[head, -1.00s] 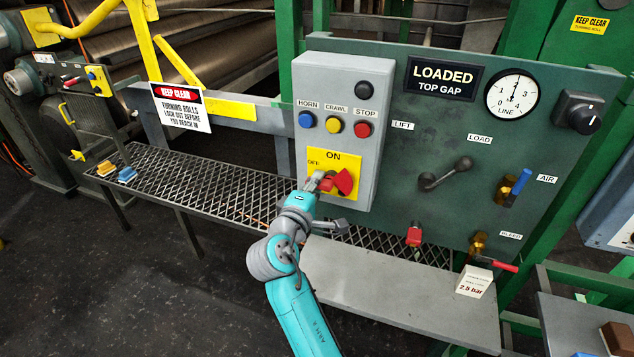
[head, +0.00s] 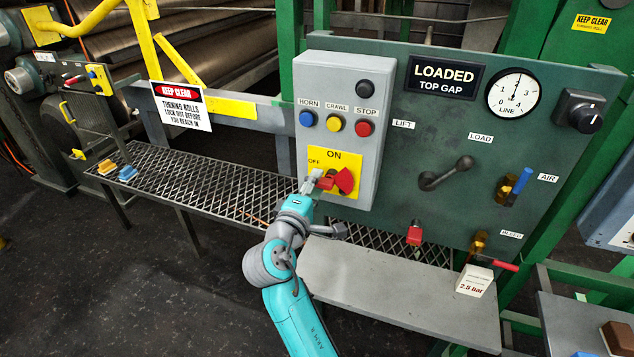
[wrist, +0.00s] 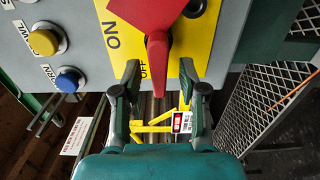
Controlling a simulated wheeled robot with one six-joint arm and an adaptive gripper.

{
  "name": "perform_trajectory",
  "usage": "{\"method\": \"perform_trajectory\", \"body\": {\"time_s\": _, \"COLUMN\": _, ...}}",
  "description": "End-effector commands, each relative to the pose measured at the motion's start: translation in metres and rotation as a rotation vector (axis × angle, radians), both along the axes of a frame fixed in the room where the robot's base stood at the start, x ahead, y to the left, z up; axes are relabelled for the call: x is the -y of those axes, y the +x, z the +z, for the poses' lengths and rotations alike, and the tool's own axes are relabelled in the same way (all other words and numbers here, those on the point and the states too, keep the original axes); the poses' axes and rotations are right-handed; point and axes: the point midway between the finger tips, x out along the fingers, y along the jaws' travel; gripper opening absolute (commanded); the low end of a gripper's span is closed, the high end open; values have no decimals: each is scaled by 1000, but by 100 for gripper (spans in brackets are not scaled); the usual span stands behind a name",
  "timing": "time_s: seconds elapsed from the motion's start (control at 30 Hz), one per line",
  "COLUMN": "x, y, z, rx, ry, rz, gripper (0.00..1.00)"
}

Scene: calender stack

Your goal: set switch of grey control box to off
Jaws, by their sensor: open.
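The grey control box (head: 384,130) stands upright on the green panel. Its red switch (head: 345,181) sits on a yellow plate (head: 350,159) marked ON at the top and OFF at the left. The switch's red handle points left, on the OFF side; in the wrist view the handle (wrist: 157,52) points down past the OFF mark. My gripper (head: 312,184) is just left of the handle's end. In the wrist view my gripper (wrist: 160,76) is open, with one finger on each side of the handle's end and gaps between. Nothing is held.
Blue horn (head: 306,118), yellow crawl (head: 333,124) and red stop (head: 364,128) buttons sit above the switch. A lever (head: 446,174) and valves are on the panel to the right. A mesh shelf (head: 210,189) and a grey ledge (head: 390,296) run below.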

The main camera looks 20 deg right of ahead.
Motion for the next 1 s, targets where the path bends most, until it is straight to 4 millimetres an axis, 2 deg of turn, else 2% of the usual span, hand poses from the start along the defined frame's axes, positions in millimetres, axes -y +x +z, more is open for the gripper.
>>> {"method": "perform_trajectory", "body": {"time_s": 0.3, "x": -38, "y": -51, "z": -1, "rx": -1, "ry": 0, "rz": 5, "gripper": 42}}
{"method": "perform_trajectory", "body": {"time_s": 0.5, "x": -55, "y": -74, "z": -1, "rx": -1, "ry": 0, "rz": 4, "gripper": 42}}
{"method": "perform_trajectory", "body": {"time_s": 0.7, "x": -62, "y": -84, "z": -1, "rx": -1, "ry": 1, "rz": 2, "gripper": 42}}
{"method": "perform_trajectory", "body": {"time_s": 1.0, "x": -62, "y": -85, "z": -1, "rx": -1, "ry": 1, "rz": 1, "gripper": 42}}
